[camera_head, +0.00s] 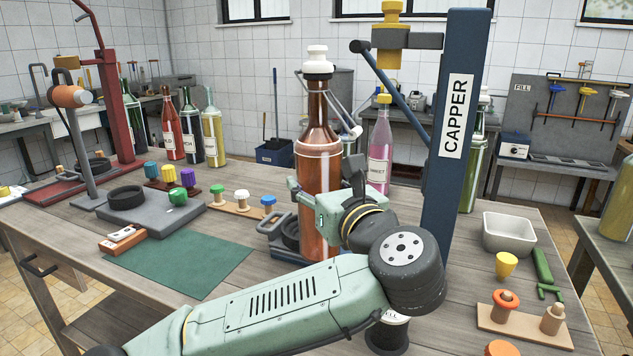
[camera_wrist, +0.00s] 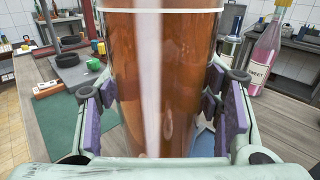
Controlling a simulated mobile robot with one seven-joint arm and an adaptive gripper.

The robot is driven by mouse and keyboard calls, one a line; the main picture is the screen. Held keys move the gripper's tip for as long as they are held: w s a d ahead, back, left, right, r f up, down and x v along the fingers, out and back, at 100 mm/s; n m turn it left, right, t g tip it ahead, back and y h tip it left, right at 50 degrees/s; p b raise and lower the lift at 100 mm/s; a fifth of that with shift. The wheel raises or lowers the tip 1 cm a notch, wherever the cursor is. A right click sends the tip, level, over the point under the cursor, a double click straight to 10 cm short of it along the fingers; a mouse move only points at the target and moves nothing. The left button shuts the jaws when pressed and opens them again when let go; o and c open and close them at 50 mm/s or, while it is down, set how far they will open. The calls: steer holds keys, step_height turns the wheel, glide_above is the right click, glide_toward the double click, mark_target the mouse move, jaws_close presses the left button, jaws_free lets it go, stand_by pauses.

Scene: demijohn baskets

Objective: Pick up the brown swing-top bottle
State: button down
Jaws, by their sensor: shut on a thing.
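The brown swing-top bottle (camera_head: 319,170) stands upright in the middle of the head view, with a white stopper and a wire bail at its neck. My gripper (camera_head: 325,205) is shut around its body. In the wrist view the brown bottle (camera_wrist: 165,90) fills the middle, with the purple pads of my gripper (camera_wrist: 165,110) against its left and right sides. The bottle's base is partly hidden by my arm, so I cannot tell whether it touches the surface beneath.
A blue capper post (camera_head: 455,120) stands close at the right, with a pink bottle (camera_head: 380,150) behind. A grey bowl (camera_head: 509,233) and loose stoppers lie at the right. A green mat (camera_head: 180,262) lies bare at the left. Red, dark and yellow bottles (camera_head: 212,135) stand at the back left.

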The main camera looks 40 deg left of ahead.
mark_target(319, 175)
steer(key=shift+s+d+r, duration=0.25)
steer(key=shift+s+d, duration=0.55)
steer(key=shift+d, duration=0.05)
steer(key=shift+s+d, duration=0.1)
stand_by(0.5)
